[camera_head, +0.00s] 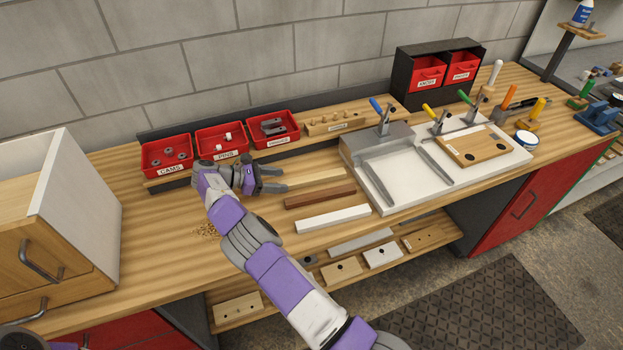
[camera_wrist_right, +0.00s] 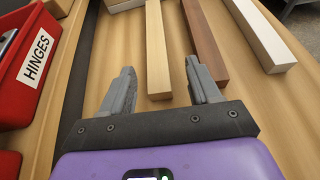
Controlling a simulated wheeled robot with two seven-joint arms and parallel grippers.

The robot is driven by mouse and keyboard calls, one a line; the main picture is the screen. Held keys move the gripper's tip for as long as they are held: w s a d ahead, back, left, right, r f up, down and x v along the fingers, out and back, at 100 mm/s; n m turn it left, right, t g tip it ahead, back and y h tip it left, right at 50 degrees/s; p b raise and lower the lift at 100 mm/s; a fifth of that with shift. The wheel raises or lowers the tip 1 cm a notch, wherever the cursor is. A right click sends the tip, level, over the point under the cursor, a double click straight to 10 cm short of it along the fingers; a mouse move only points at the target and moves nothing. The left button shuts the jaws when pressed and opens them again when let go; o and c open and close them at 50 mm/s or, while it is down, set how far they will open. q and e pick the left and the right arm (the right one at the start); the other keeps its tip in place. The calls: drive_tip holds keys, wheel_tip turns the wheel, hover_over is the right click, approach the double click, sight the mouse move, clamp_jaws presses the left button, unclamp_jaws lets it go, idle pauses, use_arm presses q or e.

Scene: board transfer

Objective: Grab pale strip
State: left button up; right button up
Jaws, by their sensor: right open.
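The pale wooden strip (camera_head: 318,179) lies flat on the bench in the head view, left of the white fixture and behind a brown strip (camera_head: 320,195) and a white strip (camera_head: 333,217). My right gripper (camera_head: 282,180) is open and empty at the pale strip's left end. In the right wrist view, the near end of the pale strip (camera_wrist_right: 158,50) shows between the two open fingers (camera_wrist_right: 160,72), with space on both sides. I cannot tell how high the fingers are above it. My left gripper is not in view.
Red bins (camera_head: 221,141) stand on a ledge behind the gripper. The HINGES bin (camera_wrist_right: 28,55) is at the left in the wrist view. A white fixture with clamps (camera_head: 405,180) stands to the right. A drawer cabinet (camera_head: 75,215) is at the left.

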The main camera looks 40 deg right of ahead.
sight(294, 181)
drive_tip(key=shift+w+f+b+x, duration=0.15)
drive_tip(key=shift+b+x, duration=0.1)
drive_tip(key=shift+x, duration=1.1)
drive_tip(key=shift+w+f+b+x, duration=0.15)
drive_tip(key=shift+b+x, duration=0.1)
drive_tip(key=shift+x, duration=1.1)
drive_tip(key=shift+a, duration=0.1)
drive_tip(key=shift+c, duration=0.2)
drive_tip(key=c, duration=1.1)
